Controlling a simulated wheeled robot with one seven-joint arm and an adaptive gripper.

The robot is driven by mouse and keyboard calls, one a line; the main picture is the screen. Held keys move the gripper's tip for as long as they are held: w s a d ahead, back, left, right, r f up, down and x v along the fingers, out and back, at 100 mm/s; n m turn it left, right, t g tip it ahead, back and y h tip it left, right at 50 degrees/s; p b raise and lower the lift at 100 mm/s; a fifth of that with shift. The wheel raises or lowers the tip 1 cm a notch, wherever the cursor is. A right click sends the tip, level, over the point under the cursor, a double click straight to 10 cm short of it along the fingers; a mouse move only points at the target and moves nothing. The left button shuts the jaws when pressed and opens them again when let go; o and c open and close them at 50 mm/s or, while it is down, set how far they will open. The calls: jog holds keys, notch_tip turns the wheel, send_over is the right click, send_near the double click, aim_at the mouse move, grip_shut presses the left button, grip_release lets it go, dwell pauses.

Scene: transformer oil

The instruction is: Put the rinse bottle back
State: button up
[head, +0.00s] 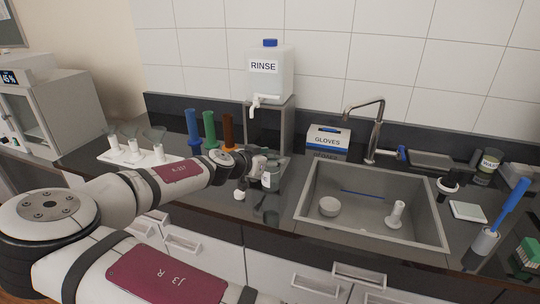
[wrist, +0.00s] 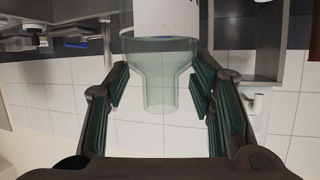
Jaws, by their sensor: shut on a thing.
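The rinse bottle (head: 272,178) is a clear bottle with a pale label; its lettering is too small to read. It stands upright in front of the dispenser stand, at the left of the sink. My gripper (head: 258,168) is shut on it from the left. In the wrist view, which looks upside down, the fingers of my gripper (wrist: 158,93) lie on both sides of the clear neck and shoulder of the bottle (wrist: 157,68). I cannot tell whether its base touches the counter.
A white RINSE tank (head: 270,75) with a tap stands on a grey stand (head: 282,125) behind the bottle. Blue, green and orange cylinders (head: 209,128) stand left. The sink (head: 370,210) and a gloves box (head: 328,138) are right. A small white piece (head: 239,195) lies near my gripper.

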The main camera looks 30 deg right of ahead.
aim_at(266, 177)
jog(key=shift+f+b, duration=0.9)
jog(key=shift+f, duration=2.15)
jog(key=shift+f, duration=0.3)
jog(key=o, duration=1.7)
jog(key=v, duration=1.2)
jog(key=shift+s, duration=0.1)
